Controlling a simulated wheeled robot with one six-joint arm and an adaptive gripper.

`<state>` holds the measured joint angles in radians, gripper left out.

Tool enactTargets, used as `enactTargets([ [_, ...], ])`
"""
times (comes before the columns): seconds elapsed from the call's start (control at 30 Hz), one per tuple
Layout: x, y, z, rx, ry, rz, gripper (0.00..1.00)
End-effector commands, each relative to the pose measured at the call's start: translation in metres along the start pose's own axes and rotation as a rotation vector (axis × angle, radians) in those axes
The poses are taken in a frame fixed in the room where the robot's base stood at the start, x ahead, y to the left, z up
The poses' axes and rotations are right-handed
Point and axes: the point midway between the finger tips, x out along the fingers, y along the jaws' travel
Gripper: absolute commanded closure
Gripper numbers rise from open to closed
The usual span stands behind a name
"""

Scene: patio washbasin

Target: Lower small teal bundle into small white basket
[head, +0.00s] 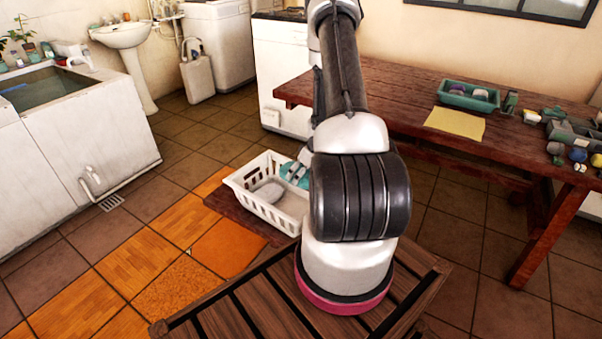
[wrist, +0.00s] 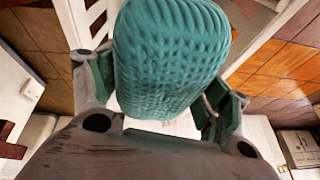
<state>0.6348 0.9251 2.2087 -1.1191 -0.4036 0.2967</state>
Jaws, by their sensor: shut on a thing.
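The small teal bundle (wrist: 172,55) fills the upper middle of the wrist view, with a knitted-looking texture. My gripper (wrist: 160,100) is shut on it, one finger on each side. In the head view the teal bundle (head: 294,173) shows at the right part of the small white basket (head: 262,210), partly hidden by my arm. The basket is slatted and stands on a low reddish-brown board. The exact height of the bundle over the basket floor is hard to tell. White slatted basket wall (wrist: 92,22) also shows in the wrist view.
A wooden table (head: 390,95) at the right holds a teal tray (head: 468,96), a yellow cloth (head: 455,122) and several small items. A white washbasin tub (head: 75,135) is at the left. The tiled floor between is clear.

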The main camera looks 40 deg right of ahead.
Motion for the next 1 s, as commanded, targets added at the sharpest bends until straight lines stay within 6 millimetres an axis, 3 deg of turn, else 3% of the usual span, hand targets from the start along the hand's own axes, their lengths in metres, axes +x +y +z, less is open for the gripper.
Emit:
enactTargets([
  [0.47, 0.001, 0.000, 0.000, 0.000, 0.000, 0.000, 0.52],
  [1.0, 0.027, 0.003, 0.011, 0.000, 0.000, -0.001, 0.52],
])
